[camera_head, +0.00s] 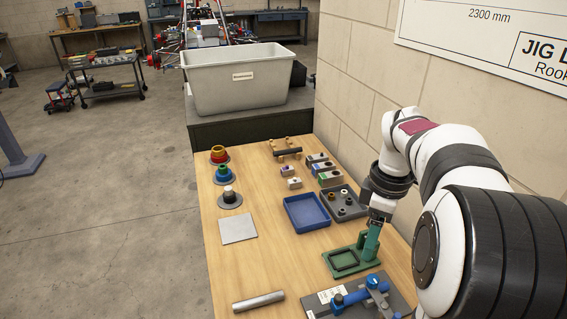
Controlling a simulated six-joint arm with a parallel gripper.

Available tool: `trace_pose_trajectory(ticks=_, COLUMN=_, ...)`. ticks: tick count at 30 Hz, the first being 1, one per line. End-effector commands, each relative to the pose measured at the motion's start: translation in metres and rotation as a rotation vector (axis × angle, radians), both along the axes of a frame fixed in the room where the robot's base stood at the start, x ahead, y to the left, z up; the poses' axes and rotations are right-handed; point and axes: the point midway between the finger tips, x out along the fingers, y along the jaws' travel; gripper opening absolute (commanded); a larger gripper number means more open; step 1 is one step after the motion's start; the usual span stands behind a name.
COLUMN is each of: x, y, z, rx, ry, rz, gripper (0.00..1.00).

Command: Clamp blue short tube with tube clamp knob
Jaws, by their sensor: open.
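A blue tube (352,298) lies in the jig on a dark grey plate (396,300) at the bottom right of the head view. A dark blue knob-like part (373,282) stands at the tube's right end; I take it for the clamp knob, but it is small here. Whether the clamp is tight on the tube cannot be told. My gripper (379,214) points down behind the jig, at the top of an upright green part (371,242) of a green fixture. It is open. Whether its fingers touch or surround the green part is unclear.
A green frame base (345,261) stands behind the jig. A silver tube (259,301) lies to its left. A blue tray (307,213), a grey tray (343,203) and a light square plate (238,228) are farther back.

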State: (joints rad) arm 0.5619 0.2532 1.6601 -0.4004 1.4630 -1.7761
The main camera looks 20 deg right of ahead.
Motion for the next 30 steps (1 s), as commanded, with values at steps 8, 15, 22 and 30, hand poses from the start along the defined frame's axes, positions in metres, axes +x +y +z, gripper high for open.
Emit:
trace_pose_trajectory(ticks=8, x=0.008, y=-0.050, z=-0.028, rx=-0.018, ry=0.009, rz=0.199, gripper=0.67)
trace_pose_trajectory(ticks=15, x=0.007, y=-0.048, z=-0.099, rx=-0.017, ry=0.010, rz=0.198, gripper=0.67)
trace_pose_trajectory(ticks=22, x=0.008, y=-0.048, z=-0.152, rx=-0.018, ry=0.007, rz=0.197, gripper=0.67)
trace_pose_trajectory(ticks=30, x=0.008, y=-0.048, z=-0.168, rx=-0.020, ry=0.004, rz=0.196, gripper=0.67)
